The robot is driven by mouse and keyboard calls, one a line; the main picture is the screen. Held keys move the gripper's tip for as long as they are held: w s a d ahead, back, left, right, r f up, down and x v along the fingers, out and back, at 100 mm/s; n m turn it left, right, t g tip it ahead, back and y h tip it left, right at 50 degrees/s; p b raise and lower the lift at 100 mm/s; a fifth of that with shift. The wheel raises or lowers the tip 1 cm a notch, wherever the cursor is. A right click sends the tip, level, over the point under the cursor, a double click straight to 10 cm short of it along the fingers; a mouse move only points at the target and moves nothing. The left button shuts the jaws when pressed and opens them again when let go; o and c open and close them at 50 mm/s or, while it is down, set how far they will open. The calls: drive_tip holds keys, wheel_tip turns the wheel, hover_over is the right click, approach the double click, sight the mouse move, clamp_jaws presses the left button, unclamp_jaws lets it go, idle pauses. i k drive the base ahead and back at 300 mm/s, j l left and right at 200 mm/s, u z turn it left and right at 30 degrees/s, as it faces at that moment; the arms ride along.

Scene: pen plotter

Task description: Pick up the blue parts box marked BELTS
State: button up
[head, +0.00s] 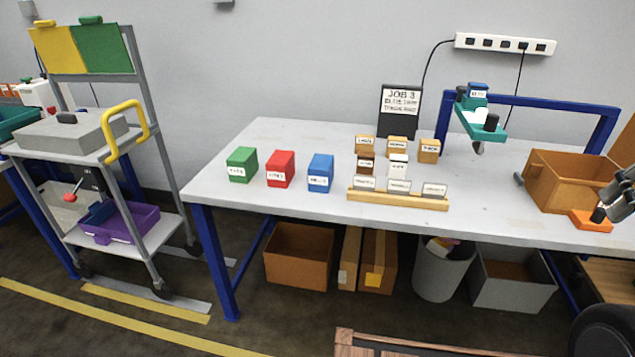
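The blue parts box (320,171) stands upright on the grey worktable, at the right end of a row of three small boxes. It has a white label on its front, too small to read for certain. A red box (280,168) and a green box (242,164) stand to its left with small gaps between. My gripper (609,205) seems to be the dark grey part at the right edge, partly cut off, far to the right of the blue box. Its finger opening cannot be made out.
Small labelled boxes (397,166) and a wooden card rail (397,199) stand right of the blue box. A brown bin (566,181) and an orange item (590,221) are at the right. The worktable (270,212) is clear in front of the coloured boxes.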

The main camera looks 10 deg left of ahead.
sight(320, 169)
drive_tip(key=i+j+u, duration=0.4)
drive_tip(key=i, duration=0.3)
drive_tip(key=i+j+u, duration=0.15)
drive_tip(key=i, duration=0.25)
